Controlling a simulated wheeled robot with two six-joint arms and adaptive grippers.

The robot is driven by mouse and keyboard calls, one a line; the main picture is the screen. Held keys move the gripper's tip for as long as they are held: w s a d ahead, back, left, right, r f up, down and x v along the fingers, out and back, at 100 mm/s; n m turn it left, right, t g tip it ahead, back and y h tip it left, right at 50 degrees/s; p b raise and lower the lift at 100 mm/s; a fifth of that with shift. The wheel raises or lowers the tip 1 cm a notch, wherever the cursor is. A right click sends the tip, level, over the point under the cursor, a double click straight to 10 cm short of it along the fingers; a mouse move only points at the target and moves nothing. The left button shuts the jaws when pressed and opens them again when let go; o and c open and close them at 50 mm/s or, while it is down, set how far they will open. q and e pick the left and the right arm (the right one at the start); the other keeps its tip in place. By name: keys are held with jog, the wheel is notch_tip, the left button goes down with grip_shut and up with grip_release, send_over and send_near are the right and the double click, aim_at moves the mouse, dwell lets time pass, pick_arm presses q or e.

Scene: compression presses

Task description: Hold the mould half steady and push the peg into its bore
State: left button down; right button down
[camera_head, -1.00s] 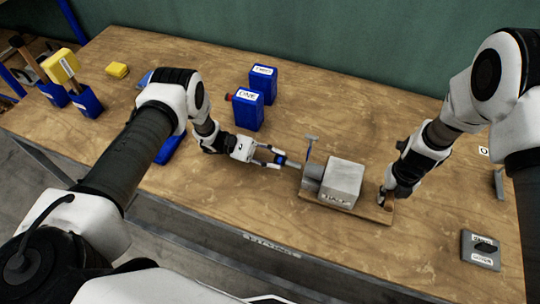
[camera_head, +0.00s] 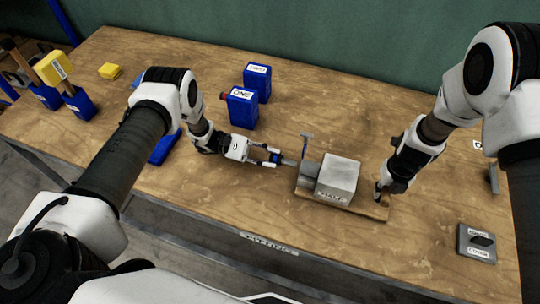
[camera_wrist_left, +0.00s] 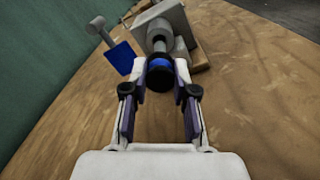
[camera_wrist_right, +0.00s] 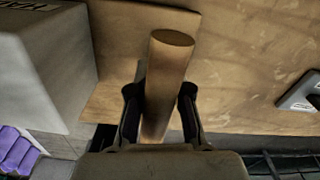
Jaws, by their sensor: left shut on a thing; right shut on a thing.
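The mould half (camera_head: 338,177) is a grey block with a round boss on its left side. It rests on a wooden board (camera_head: 350,207). My left gripper (camera_head: 276,157) is shut on the peg's black and blue end (camera_wrist_left: 160,72). The peg's grey shaft (camera_head: 288,162) points right and meets the boss in the head view; how deep it sits in the bore I cannot tell. My right gripper (camera_wrist_right: 160,108) is shut on an upright wooden post (camera_wrist_right: 168,75) at the board's right end, beside the mould half. In the head view my arm mostly hides the post.
Blue containers, one marked ONE (camera_head: 241,107), stand further back. A grey labelled plate (camera_head: 477,243) lies at the front right. The table front is clear.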

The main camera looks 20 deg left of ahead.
aim_at(281, 160)
pick_arm(q)
jog(key=shift+d+r, duration=0.1)
jog(key=shift+d, duration=2.6)
jog(key=c, duration=0.8)
grip_release()
jog(key=shift+d, duration=0.1)
jog(key=a, duration=1.2)
jog(key=shift+f, duration=0.2)
